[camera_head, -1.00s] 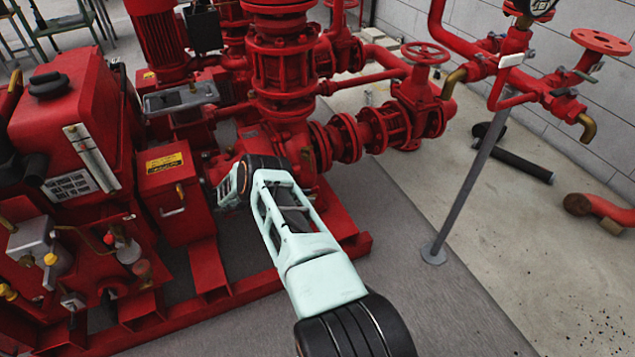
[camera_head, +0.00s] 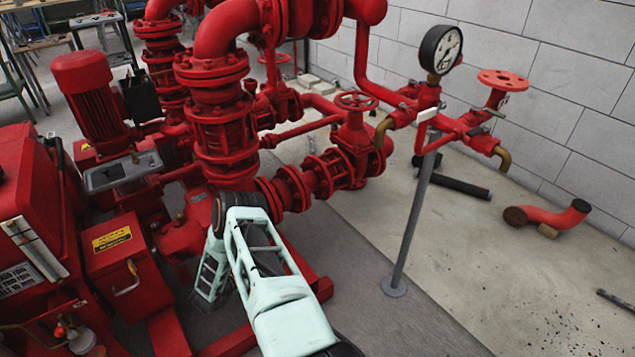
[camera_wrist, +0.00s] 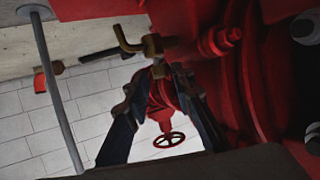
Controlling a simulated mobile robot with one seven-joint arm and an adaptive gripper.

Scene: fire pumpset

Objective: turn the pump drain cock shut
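The brass drain cock (camera_wrist: 155,46) shows in the wrist view at top centre, on the underside of red pump metal. Its bent lever (camera_wrist: 124,38) points to the left in the picture. My gripper (camera_wrist: 158,76) is open, with its two dark fingers spread apart. The cock's lower brass end lies between or just beyond the fingertips; I cannot tell whether they touch it. In the head view my own arm reaches down beside the red pump casing (camera_head: 184,238). The cock and my fingertips are hidden there.
Red flanged metal (camera_wrist: 262,90) stands close on the right of my fingers. A gauge stand's grey post (camera_head: 411,225) rises from the floor, with a pressure gauge (camera_head: 441,49) above. A red handwheel valve (camera_head: 356,100) is behind my arm.

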